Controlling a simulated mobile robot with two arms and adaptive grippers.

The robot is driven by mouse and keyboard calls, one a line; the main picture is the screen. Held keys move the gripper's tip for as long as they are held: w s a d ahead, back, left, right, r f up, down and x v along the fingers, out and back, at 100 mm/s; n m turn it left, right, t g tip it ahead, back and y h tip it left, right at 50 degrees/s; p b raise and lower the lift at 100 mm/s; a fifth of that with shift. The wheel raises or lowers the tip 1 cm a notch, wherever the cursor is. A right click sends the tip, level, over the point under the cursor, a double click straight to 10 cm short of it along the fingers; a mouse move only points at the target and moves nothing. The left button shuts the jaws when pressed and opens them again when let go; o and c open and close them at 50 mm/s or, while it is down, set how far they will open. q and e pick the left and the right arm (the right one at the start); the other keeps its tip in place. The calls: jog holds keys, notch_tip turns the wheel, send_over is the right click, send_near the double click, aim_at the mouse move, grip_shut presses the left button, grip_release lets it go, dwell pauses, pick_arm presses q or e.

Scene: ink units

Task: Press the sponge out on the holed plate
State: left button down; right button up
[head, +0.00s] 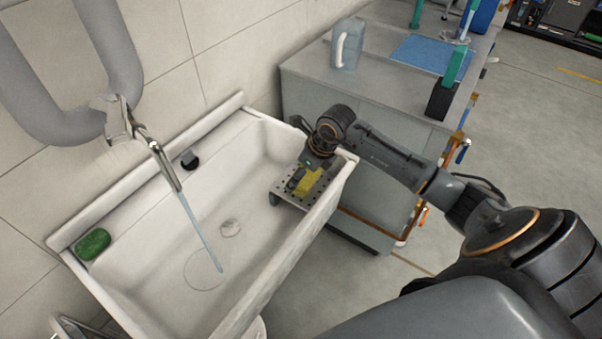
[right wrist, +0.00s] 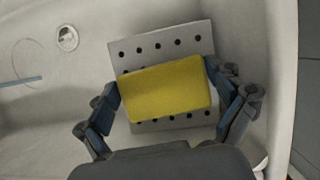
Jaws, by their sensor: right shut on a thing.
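A yellow sponge (right wrist: 166,88) is between the two fingers of my right gripper (right wrist: 162,98), which is shut on it. The holed plate (right wrist: 161,48) is a light metal sheet with rows of dark holes, and it lies directly behind the sponge in the right wrist view. In the head view the sponge (head: 309,181) is at the plate (head: 291,201), at the right end of the white sink (head: 240,215). I cannot tell whether the sponge touches the plate. My right gripper (head: 306,178) is over the plate there. My left gripper is not in view.
A stream of water (head: 203,237) falls from the wall tap (head: 158,150) into the sink. A green scrubber-like item (head: 92,243) lies on the sink's left corner. A grey counter (head: 400,92) with a clear jug (head: 346,44) and blue cloth (head: 430,54) stands behind.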

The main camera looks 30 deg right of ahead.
notch_tip(320, 180, up, 4)
jog(key=shift+f+p, duration=0.25)
jog(key=shift+p, duration=0.65)
jog(key=shift+r+p, duration=0.55)
jog(key=shift+r, duration=0.25)
